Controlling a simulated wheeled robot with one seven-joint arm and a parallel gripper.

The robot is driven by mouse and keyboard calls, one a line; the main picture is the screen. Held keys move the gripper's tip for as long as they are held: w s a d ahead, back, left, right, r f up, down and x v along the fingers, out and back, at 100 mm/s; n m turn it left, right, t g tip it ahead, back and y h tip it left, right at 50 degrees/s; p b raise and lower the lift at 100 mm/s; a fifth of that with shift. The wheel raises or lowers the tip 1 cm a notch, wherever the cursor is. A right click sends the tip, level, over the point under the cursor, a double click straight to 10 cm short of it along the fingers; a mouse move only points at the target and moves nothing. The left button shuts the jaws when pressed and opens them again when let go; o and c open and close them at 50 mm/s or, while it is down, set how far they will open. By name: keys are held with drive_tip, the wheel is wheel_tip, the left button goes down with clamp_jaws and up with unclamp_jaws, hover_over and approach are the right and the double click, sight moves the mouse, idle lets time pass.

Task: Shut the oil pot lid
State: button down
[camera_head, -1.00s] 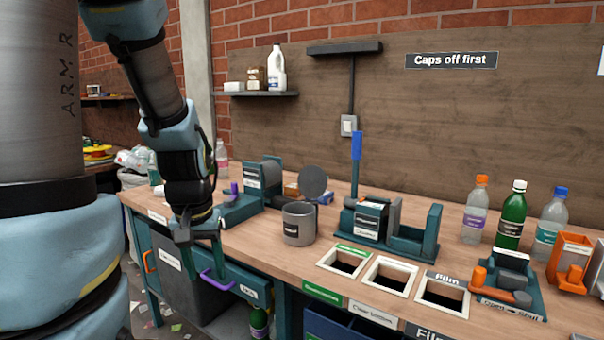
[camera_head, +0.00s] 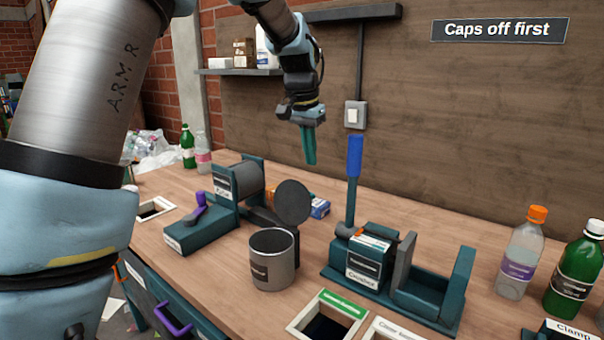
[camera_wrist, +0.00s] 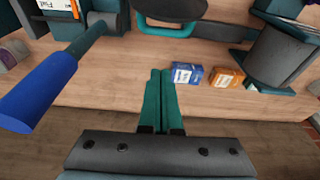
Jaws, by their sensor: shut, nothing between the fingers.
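The oil pot (camera_head: 272,262) is a grey metal cylinder with a dark label, standing on the bench. Its round dark lid (camera_head: 292,202) stands up, open, at the pot's back right edge. The lid also shows at the top of the wrist view (camera_wrist: 172,8); the pot's body is mostly out of that view. My gripper (camera_head: 310,162) has teal fingers pointing down, shut with nothing between them. It is in the air above and behind the lid, apart from it. The fingers also show in the wrist view (camera_wrist: 160,75).
A crusher with an upright blue lever (camera_head: 354,156) stands right of the pot. A teal roller device (camera_head: 236,181) stands to its left. Small blue (camera_wrist: 186,73) and orange (camera_wrist: 226,78) boxes lie behind the lid. Bottles (camera_head: 522,250) stand at the right.

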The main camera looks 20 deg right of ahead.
sight(298, 201)
drive_tip(key=s+a+p+x, duration=0.1)
drive_tip(key=p+x, duration=0.3)
drive_tip(key=x, duration=0.3)
drive_tip(key=shift+s+a+f, duration=0.15)
drive_tip(key=shift+a+f, duration=0.35)
drive_tip(key=shift+a, duration=0.05)
